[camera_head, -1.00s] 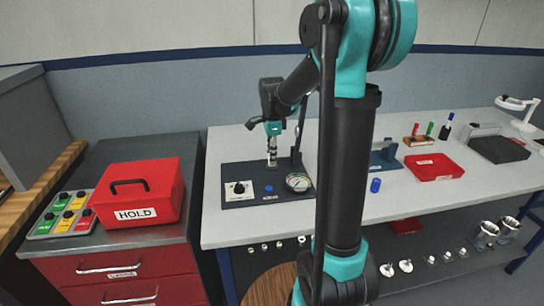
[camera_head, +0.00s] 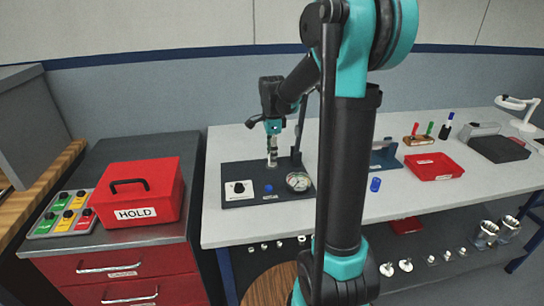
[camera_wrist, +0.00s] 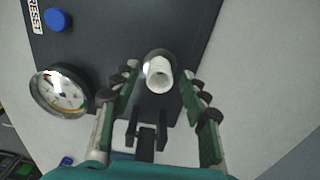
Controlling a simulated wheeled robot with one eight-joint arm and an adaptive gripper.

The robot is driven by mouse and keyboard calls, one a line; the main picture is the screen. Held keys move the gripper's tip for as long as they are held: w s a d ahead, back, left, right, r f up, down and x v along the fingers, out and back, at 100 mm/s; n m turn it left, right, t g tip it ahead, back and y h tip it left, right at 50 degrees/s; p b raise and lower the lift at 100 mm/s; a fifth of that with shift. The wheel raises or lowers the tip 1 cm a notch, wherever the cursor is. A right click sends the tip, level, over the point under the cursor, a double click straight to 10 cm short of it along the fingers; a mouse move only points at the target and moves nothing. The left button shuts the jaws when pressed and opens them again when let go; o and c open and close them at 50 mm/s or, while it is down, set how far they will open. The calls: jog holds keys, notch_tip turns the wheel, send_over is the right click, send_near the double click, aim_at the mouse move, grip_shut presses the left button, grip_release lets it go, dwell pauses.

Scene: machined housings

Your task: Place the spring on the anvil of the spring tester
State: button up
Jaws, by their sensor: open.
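The spring tester (camera_head: 236,198) is a dark base with a knob, a blue button, a dial gauge and an upright column. My gripper (camera_head: 272,143) is above its base, pointing down. In the wrist view my gripper (camera_wrist: 160,92) is open, with its fingers apart on either side of a pale, hollow-looking cylinder (camera_wrist: 158,76). The cylinder stands over a round grey seat on the dark base (camera_wrist: 110,45). A pale upright piece (camera_head: 272,160) shows below the fingers in the head view. I cannot make out coils, so I cannot tell whether it is the spring or part of the anvil.
The gauge (camera_wrist: 60,92) and blue button (camera_wrist: 57,19) are left of the fingers in the wrist view. On the bench are a small blue piece (camera_head: 375,185), a red tray (camera_head: 433,166) and a blue stand (camera_head: 384,156). A red HOLD box (camera_head: 141,193) sits on the left cabinet.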

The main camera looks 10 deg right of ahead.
notch_tip(320, 180, up, 12)
jog(key=shift+f, duration=0.25)
